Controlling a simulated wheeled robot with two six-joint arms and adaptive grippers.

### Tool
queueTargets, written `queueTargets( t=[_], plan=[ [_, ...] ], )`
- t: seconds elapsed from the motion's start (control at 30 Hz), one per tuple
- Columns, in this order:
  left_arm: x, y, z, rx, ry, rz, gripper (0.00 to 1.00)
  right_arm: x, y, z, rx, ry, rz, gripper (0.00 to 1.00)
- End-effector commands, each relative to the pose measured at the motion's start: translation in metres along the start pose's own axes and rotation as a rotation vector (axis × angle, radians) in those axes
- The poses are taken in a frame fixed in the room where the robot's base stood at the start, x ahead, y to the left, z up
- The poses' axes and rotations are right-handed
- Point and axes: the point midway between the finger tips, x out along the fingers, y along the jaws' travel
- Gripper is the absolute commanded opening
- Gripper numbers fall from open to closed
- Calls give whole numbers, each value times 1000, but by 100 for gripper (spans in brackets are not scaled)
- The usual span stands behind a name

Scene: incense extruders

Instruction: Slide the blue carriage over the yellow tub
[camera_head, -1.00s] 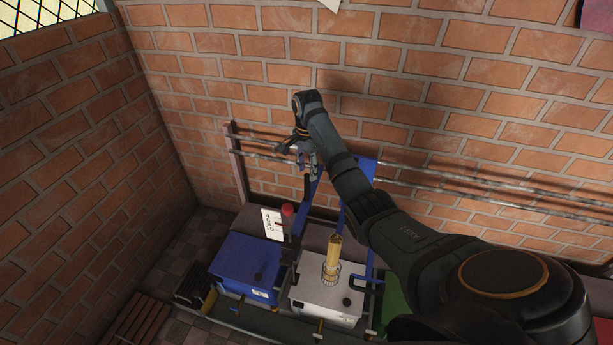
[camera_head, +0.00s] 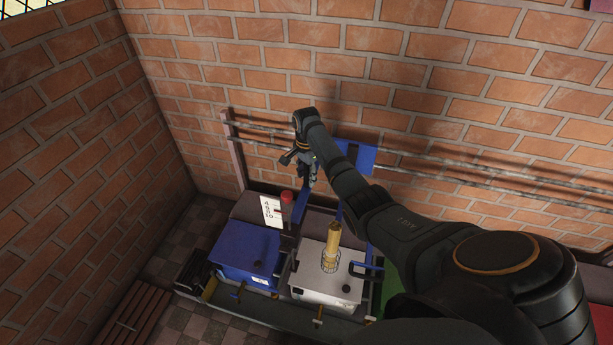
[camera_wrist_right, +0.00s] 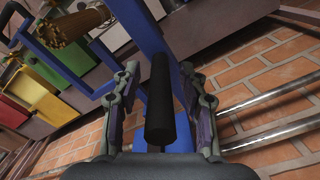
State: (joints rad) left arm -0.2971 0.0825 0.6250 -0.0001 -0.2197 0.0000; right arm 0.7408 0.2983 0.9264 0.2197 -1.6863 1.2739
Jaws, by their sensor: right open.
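The blue carriage (camera_head: 362,153) hangs on the wall rails, partly behind my right arm. Its blue frame (camera_wrist_right: 150,42) also shows in the right wrist view, with a black cylindrical handle (camera_wrist_right: 160,100) in front of it. My right gripper (camera_head: 307,168) is at the carriage's left side. In the right wrist view its open fingers (camera_wrist_right: 160,112) stand on either side of the handle, with gaps visible; contact is not clear. The yellow tub (camera_wrist_right: 36,95) shows at the left of the right wrist view, beside green and red tubs. I cannot make it out in the head view. My left gripper is not in view.
Two metal rails (camera_head: 450,178) run along the brick wall. Below stand a blue tub (camera_head: 240,248), a white tub (camera_head: 312,272) with a yellowish bundle (camera_head: 332,242), and a green tub (camera_head: 394,284). A number card (camera_head: 271,211) stands behind the blue tub.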

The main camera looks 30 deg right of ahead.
Motion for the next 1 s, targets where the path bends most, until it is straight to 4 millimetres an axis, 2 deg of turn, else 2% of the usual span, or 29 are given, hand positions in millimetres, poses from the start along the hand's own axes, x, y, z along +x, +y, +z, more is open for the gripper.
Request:
queueTargets(
  t=[0.27, 0.57, 1.0],
  plan=[
    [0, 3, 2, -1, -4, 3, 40, 2, 0, 0, 0, 0, 0, 42],
    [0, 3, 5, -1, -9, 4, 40, 1, 0, 0, 0, 0, 0, 1],
    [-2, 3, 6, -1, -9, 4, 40, 0, 1, -1, 1, 0, 1, 0]
  ],
)
